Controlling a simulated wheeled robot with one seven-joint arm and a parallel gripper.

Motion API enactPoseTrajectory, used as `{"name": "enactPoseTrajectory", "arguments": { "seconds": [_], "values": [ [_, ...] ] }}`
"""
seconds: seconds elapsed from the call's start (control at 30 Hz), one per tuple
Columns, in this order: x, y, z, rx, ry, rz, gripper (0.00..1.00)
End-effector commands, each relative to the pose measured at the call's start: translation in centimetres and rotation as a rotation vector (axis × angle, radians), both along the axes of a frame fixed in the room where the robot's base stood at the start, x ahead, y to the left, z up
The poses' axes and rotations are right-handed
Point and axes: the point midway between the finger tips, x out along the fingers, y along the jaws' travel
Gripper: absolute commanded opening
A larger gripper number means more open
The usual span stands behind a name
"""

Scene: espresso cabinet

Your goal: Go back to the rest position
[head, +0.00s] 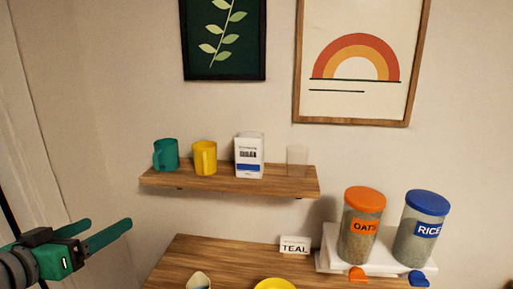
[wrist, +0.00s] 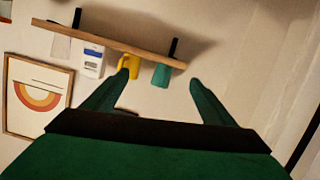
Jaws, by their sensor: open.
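My gripper (head: 102,231) is at the left of the head view, in front of the wall and left of the cabinet. Its two green fingers are spread apart with nothing between them. In the wrist view my gripper (wrist: 159,80) also shows open and empty, with the shelf beyond its fingertips. That view is turned roughly upside down. No object touches the fingers.
A wooden shelf (head: 229,184) holds a teal mug (head: 166,154), a yellow mug (head: 204,158), a white box (head: 249,157) and a clear cup (head: 297,160). Bare wall is near my gripper.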

Motion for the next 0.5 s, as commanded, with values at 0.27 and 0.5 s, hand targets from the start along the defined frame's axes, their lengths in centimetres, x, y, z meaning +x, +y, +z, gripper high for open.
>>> {"name": "enactPoseTrajectory", "arguments": {
  "seconds": [0.27, 0.5],
  "values": [
    [4.7, -3.6, -8.3, -0.155, -0.065, 0.034, 0.78],
    [6.5, -6.9, -16.1, -0.261, -0.099, 0.099, 0.78]
  ]
}}
